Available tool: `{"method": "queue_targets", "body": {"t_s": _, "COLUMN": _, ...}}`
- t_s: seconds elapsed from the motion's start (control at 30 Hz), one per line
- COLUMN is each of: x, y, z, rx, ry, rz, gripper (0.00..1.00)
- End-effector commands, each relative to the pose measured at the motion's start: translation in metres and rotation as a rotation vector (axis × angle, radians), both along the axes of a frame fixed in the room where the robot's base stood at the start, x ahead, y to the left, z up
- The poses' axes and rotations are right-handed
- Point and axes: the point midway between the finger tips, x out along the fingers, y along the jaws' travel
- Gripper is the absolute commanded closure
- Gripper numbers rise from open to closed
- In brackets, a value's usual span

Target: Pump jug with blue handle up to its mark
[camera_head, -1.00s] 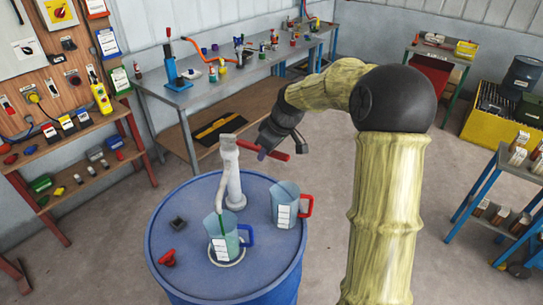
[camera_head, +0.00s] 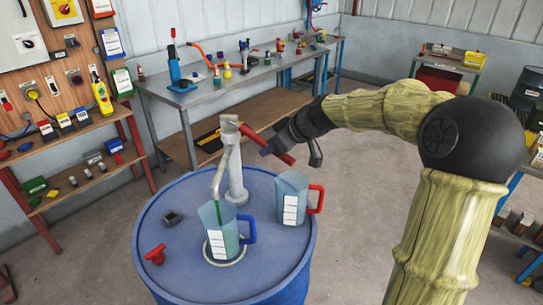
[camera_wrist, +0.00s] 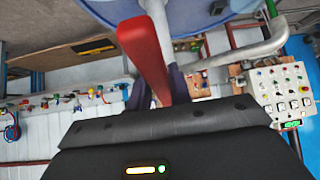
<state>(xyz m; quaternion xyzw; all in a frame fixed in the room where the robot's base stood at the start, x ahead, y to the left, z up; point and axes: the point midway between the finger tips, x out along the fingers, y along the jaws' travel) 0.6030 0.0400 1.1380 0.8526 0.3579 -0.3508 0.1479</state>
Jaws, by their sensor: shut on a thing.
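The jug with the blue handle (camera_head: 231,246) stands upright on the blue drum (camera_head: 165,262), under the pump spout (camera_head: 217,182). It has a white label, and a green stream shows at its mouth. Teal liquid shows inside, but I cannot read its level against a mark. The pump (camera_head: 236,172) is a pale column with a red lever (camera_head: 287,158) sloping down to the right. My gripper (camera_head: 270,149) is shut on this lever. In the wrist view the lever (camera_wrist: 145,55) passes between my purple fingers (camera_wrist: 157,88).
A jug with a red handle (camera_head: 290,204) stands on the drum, right of the pump. A red valve piece (camera_head: 155,255) and a small dark fitting (camera_head: 173,218) lie at the drum's left. A workbench (camera_head: 180,98) stands behind; the floor right of the drum is open.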

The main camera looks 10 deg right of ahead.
Motion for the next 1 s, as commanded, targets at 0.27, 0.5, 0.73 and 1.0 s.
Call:
{"method": "queue_targets", "body": {"t_s": 0.27, "x": 0.0007, "y": -0.0002, "z": -0.007, "rx": 0.026, "ry": -0.025, "rz": -0.001, "gripper": 1.0}}
{"method": "queue_targets", "body": {"t_s": 0.5, "x": 0.0007, "y": 0.0001, "z": -0.0061, "rx": 0.029, "ry": -0.026, "rz": -0.001, "gripper": 1.0}}
{"method": "queue_targets", "body": {"t_s": 0.73, "x": 0.0007, "y": 0.0001, "z": -0.0063, "rx": 0.029, "ry": -0.026, "rz": -0.001, "gripper": 0.72}}
{"method": "queue_targets", "body": {"t_s": 1.0, "x": 0.0007, "y": 0.0005, "z": -0.0061, "rx": 0.029, "ry": -0.026, "rz": 0.0, "gripper": 0.58}}
